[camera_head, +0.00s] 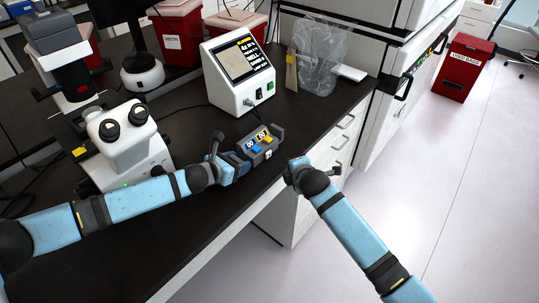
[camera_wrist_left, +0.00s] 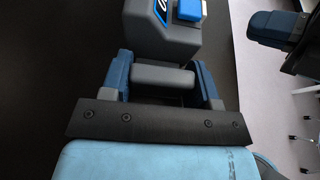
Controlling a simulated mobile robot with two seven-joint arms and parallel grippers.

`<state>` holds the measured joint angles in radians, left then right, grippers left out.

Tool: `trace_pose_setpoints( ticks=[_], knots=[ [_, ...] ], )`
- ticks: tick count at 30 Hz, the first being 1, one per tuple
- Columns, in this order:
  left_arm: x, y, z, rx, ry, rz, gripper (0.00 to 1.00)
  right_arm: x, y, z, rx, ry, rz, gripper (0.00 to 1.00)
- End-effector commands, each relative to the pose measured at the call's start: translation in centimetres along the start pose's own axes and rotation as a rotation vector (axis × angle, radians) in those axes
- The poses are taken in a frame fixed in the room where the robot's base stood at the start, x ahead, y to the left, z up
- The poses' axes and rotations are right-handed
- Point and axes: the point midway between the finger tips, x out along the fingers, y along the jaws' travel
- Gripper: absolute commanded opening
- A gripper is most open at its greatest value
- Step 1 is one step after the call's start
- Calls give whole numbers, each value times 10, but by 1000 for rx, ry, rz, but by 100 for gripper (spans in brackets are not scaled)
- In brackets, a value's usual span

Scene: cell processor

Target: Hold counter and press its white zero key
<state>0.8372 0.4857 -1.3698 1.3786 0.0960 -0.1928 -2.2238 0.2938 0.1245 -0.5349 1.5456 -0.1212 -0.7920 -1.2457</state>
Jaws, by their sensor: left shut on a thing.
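The counter (camera_head: 262,147) is a dark grey device with two small lit displays, a blue key and a yellow key on its top face. It is at the front edge of the dark bench. My left gripper (camera_head: 232,163) is shut on the grey bar at the counter's near end. The left wrist view shows this bar (camera_wrist_left: 163,78) between the two blue fingers, with the counter body and blue key (camera_wrist_left: 189,10) beyond. I cannot make out the white zero key. My right gripper (camera_head: 294,167) is just right of the counter, apart from it; its opening is unclear.
A white microscope (camera_head: 128,140) stands left of the counter on the bench (camera_head: 200,228). A white instrument with a screen (camera_head: 240,75) stands behind it. A clear bag (camera_head: 320,60) is at the back right. Drawers (camera_head: 325,160) are under the bench edge; open floor lies right.

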Motion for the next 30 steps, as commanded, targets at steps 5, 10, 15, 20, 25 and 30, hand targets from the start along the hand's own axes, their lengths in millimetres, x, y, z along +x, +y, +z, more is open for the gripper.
trace_pose_setpoints(
  ticks=[5,10,15,20,25,30],
  knots=[
    [0,0,0,0,-1,0,8,0,0,0,0,0,0,0],
    [0,0,0,0,-1,0,8,0,0,0,0,0,0,0],
    [0,0,0,0,0,0,83,0,0,0,0,0,0,0],
    [0,0,0,0,0,0,85,0,0,0,0,1,0,0],
    [-2,0,0,0,0,0,85,0,0,0,0,0,0,0],
    [-24,1,0,1,0,0,85,0,0,0,0,1,0,0]
  ],
)
